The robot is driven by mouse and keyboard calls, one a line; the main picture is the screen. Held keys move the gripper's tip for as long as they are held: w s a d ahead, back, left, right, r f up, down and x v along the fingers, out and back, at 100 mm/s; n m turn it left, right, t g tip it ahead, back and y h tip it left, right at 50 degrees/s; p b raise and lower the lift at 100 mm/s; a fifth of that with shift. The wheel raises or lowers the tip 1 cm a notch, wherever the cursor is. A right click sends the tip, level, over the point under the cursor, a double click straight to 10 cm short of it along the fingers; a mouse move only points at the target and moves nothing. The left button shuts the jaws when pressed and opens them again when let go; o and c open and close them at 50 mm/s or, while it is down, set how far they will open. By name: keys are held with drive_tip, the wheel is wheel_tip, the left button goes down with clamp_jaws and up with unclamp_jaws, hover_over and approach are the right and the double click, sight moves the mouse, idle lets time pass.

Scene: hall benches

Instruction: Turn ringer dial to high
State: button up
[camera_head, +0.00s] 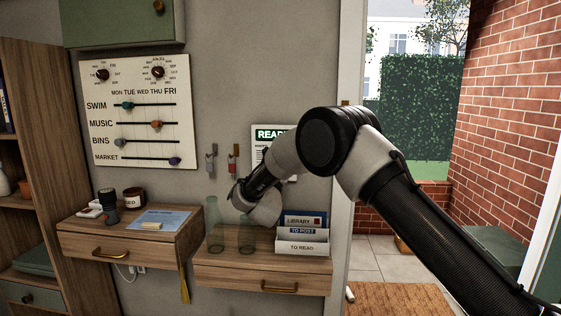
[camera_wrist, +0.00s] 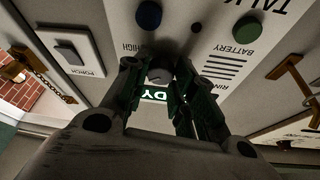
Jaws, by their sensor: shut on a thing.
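The ringer dial (camera_wrist: 160,73) is a small grey knob in the wrist view, on a pale panel (camera_wrist: 208,45) whose lettering is upside down. "HIGH" is printed beside the dial, and part of a "RIN…" word shows to the right. My gripper (camera_wrist: 163,77) has its two dark fingers at either side of the dial and is shut on it. The fingers cover part of the dial, and I cannot make out its pointer. In the head view my arm hides the panel and the dial, and my fingertips do not show.
The panel also carries a blue button (camera_wrist: 149,15) and a green button (camera_wrist: 250,27). A porch switch (camera_wrist: 71,51) and a door chain (camera_wrist: 35,75) are near. Below my arm, a shelf drawer (camera_head: 262,280) holds glass bottles (camera_head: 214,228) and a letter rack (camera_head: 302,248).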

drive_tip(key=m+g+h, duration=0.1)
drive_tip(key=m, duration=0.4)
drive_tip(key=m+g+h, duration=0.2)
drive_tip(key=m, duration=0.3)
drive_tip(key=m+g+h, duration=0.1)
drive_tip(key=m+h, duration=0.1)
drive_tip(key=m, duration=0.4)
drive_tip(key=shift+a+r+g, duration=0.15)
drive_tip(key=shift+a+g, duration=0.1)
drive_tip(key=shift+g, duration=0.05)
drive_tip(key=o, duration=1)
drive_tip(key=shift+s, duration=0.1)
drive_tip(key=v, duration=1.2)
drive_tip(key=shift+r, duration=0.1)
